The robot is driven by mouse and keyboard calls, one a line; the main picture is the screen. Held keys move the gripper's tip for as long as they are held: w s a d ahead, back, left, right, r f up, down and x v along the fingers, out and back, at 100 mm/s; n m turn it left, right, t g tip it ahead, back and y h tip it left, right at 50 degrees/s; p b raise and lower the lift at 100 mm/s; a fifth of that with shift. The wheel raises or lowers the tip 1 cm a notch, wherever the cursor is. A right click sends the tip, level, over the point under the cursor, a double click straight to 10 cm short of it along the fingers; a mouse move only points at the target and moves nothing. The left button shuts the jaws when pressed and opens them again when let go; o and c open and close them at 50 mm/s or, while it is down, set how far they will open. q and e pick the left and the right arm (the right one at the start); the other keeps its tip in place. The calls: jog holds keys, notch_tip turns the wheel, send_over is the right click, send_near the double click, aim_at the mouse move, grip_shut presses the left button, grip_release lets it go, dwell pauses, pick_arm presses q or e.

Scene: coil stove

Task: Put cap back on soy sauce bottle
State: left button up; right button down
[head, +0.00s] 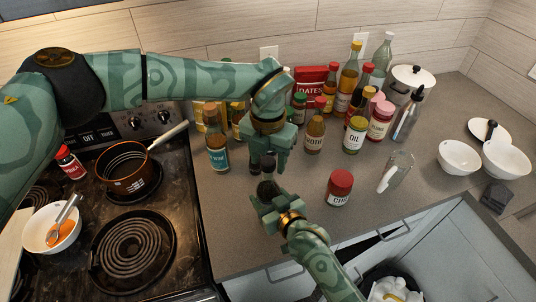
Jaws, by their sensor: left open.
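A dark bottle (267,189), which looks like the soy sauce bottle, stands upright near the counter's front edge. My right gripper (272,205) comes in from below and is closed around the lower part of it. My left gripper (267,163) is open and points down directly over the bottle's top, its fingertips very close to the neck. The fingers hide the bottle's mouth. A small dark shape shows between them, but I cannot tell whether the cap is on the bottle.
A red-lidded jar (340,188) stands right of the bottle, with a clear glass (395,172) further right. Several bottles, including an oil bottle (354,136), crowd behind. The stove with a pot (128,170) lies left. An open drawer is below the counter.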

pick_arm(q)
jog(key=c, duration=1)
jog(key=shift+m, duration=0.9)
jog(key=o, duration=1.1)
jog(key=shift+c, duration=0.2)
jog(key=shift+r, duration=2.3)
jog(key=shift+c, duration=0.3)
notch_tip(320, 180, up, 4)
jog(key=shift+f+n, duration=0.25)
jog(key=shift+n, duration=0.65)
